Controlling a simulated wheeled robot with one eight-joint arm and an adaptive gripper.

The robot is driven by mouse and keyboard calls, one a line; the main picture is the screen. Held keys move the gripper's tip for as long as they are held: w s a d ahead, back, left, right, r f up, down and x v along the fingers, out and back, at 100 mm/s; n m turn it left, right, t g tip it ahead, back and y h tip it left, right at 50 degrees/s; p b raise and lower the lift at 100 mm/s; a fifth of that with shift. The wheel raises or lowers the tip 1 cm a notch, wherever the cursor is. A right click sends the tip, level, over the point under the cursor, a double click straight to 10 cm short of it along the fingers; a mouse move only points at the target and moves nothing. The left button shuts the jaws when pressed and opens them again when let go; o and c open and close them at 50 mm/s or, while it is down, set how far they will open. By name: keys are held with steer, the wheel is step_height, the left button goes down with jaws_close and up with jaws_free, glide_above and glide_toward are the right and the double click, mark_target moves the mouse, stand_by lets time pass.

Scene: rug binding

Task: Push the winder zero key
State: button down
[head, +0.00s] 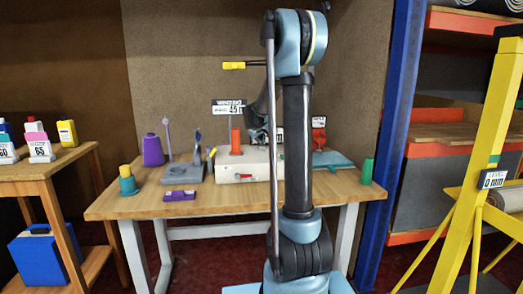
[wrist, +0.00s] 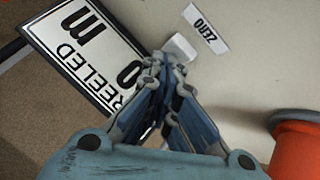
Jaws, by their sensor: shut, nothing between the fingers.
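The zero key (wrist: 180,47) is a small pale block on the winder's cream face in the wrist view, beside the printed ZERO label (wrist: 206,28). My gripper (wrist: 158,62) is shut and empty. Its fingertips are just below and left of the key in the picture, partly covering its lower edge. I cannot tell whether they touch it. The REELED display (wrist: 84,48) is left of the fingertips and reads 0 m. In the head view the winder (head: 230,165) is the cream box on the table; my arm hides its right part and the key.
The orange cylinder (wrist: 297,148) stands at the lower right of the wrist view; it also shows in the head view (head: 236,142).

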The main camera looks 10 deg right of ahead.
steer(key=shift+r, duration=0.6)
steer(key=shift+r, duration=2.55)
steer(key=m+g, duration=0.1)
glide_toward(260, 147)
steer(key=s+d, duration=0.1)
steer(key=s+d+r, duration=0.1)
steer(key=s, duration=0.1)
steer(key=s+d, duration=0.1)
steer(key=s, duration=0.1)
steer(key=shift+s+d+r, duration=0.15)
steer(key=shift+s+d, duration=0.1)
steer(key=s+a+f+m+g+y, duration=0.1)
steer(key=s+f, duration=0.5)
steer(key=s, duration=0.7)
steer(key=s+a+f+m+g+y, duration=0.1)
steer(key=s+f, duration=0.5)
steer(key=s, duration=0.8)
steer(key=s+a+f+m+g+y, duration=0.1)
steer(key=s+f+g, duration=0.2)
steer(key=s, duration=1.1)
step_height(260, 147, down, 4)
steer(key=shift+r+m, duration=0.2)
steer(key=shift+m, duration=0.2)
